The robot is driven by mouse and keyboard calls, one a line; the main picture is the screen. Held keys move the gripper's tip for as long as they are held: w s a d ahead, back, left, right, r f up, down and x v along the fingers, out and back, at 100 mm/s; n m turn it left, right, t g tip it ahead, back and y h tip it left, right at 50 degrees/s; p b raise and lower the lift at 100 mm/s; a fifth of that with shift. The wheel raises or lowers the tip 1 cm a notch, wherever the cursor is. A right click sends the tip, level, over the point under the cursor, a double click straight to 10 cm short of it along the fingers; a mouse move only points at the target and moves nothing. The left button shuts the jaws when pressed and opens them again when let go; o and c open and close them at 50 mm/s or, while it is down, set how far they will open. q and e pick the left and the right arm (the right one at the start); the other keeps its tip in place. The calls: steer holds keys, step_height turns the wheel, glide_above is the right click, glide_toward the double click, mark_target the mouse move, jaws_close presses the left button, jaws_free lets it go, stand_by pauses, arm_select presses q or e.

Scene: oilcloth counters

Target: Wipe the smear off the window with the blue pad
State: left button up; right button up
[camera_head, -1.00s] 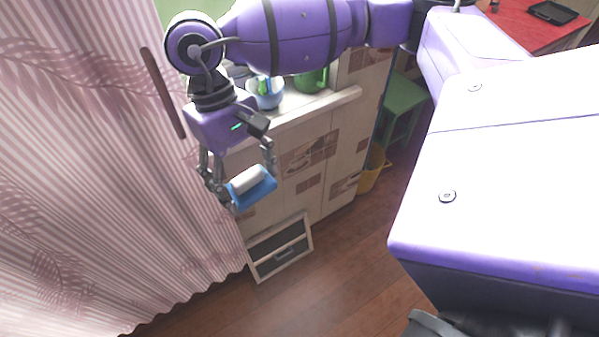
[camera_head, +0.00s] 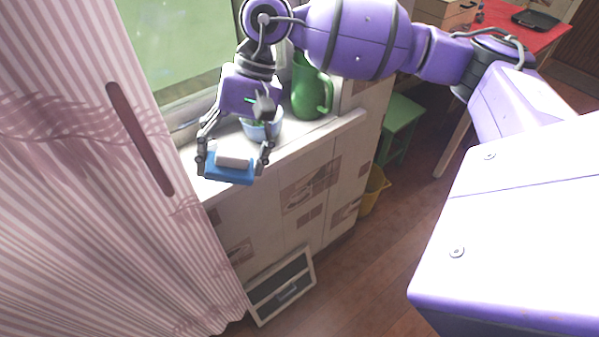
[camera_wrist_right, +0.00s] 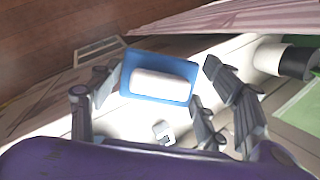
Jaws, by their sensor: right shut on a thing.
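The blue pad (camera_head: 229,178) has a white block-shaped handle (camera_head: 235,159) on top. My right gripper (camera_head: 232,166) is shut on it, with fingers at both ends, and holds it in front of the window sill. In the right wrist view the pad (camera_wrist_right: 128,88) shows between the fingers. The window (camera_head: 185,45) is at the upper left in the head view, a pale green pane behind my right gripper. I cannot make out a clear smear on the visible glass. My left gripper is not in view.
A pink striped curtain (camera_head: 70,190) with a dark red bar (camera_head: 140,140) hangs at the left, beside the window. A green jug (camera_head: 308,95) and a blue-white pot (camera_head: 262,128) stand on the sill. A green stool (camera_head: 400,120) and a yellow bin (camera_head: 373,188) are at the right.

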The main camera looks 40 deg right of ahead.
steer(key=w+d+r+m+t+y+b, duration=0.1)
steer(key=w+r+m+t+y+b, duration=0.1)
steer(key=w+r+m+t+b, duration=0.5)
steer(key=w+d+r+m+t+h+b, duration=0.1)
steer(key=w+d+r+t+b, duration=0.1)
steer(key=r+t, duration=0.5)
steer(key=w+d+r+m+t+h+b, duration=0.15)
steer(key=r+t, duration=0.25)
steer(key=r, duration=0.6)
steer(key=w+p, duration=0.2)
steer(key=w, duration=0.4)
steer(key=shift+w+y, duration=0.3)
steer(key=shift+y, duration=0.15)
steer(key=shift+d+r+n, duration=0.1)
steer(key=shift+n, duration=0.15)
steer(key=shift+w, duration=0.1)
steer(key=shift+w, duration=0.75)
